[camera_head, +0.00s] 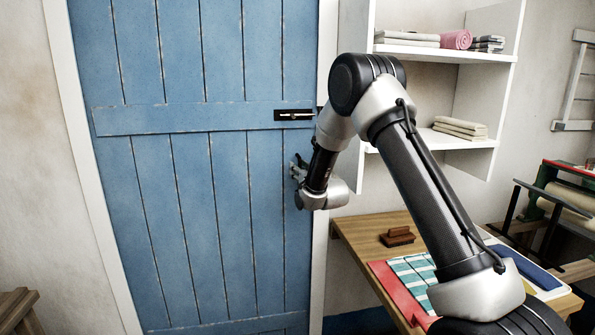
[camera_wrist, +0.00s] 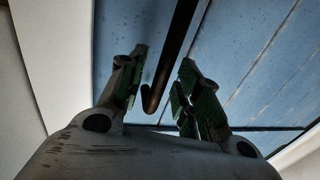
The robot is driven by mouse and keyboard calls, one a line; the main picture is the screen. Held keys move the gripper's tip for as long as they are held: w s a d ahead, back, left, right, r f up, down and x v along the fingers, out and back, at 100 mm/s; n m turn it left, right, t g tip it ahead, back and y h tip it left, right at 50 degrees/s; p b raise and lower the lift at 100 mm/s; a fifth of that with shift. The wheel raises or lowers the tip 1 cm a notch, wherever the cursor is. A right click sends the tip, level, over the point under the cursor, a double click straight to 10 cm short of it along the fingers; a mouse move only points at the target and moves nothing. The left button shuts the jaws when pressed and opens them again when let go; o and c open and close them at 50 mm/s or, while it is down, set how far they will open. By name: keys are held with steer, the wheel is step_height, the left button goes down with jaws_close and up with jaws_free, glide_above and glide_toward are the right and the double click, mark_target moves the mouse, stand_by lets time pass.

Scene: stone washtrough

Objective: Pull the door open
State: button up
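The blue plank door (camera_head: 180,180) stands in its white frame and looks shut. A small dark latch plate (camera_head: 295,115) with a pale bolt sits at the right end of its cross rail. My gripper (camera_head: 297,170) is below the latch, close to the door's right edge. In the wrist view, a dark bar handle (camera_wrist: 176,45) comes down between the two green-padded fingers of my gripper (camera_wrist: 163,62). The fingers are apart, with gaps showing beside the bar. In the head view the handle is hidden behind my gripper.
White shelves (camera_head: 445,55) with folded cloths stand right of the door. A wooden table (camera_head: 365,232) below holds a brown brush-like block (camera_head: 397,237) and cloths. A wooden piece (camera_head: 18,308) stands at lower left. The floor before the door is mostly out of view.

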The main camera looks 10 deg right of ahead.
steer(key=shift+c, duration=0.2)
jaws_close()
steer(key=w, duration=1.8)
steer(key=shift+w+a, duration=0.3)
steer(key=shift+w, duration=0.1)
steer(key=shift+f, duration=0.1)
steer(key=shift+o, duration=0.2)
jaws_free()
steer(key=shift+a, duration=0.1)
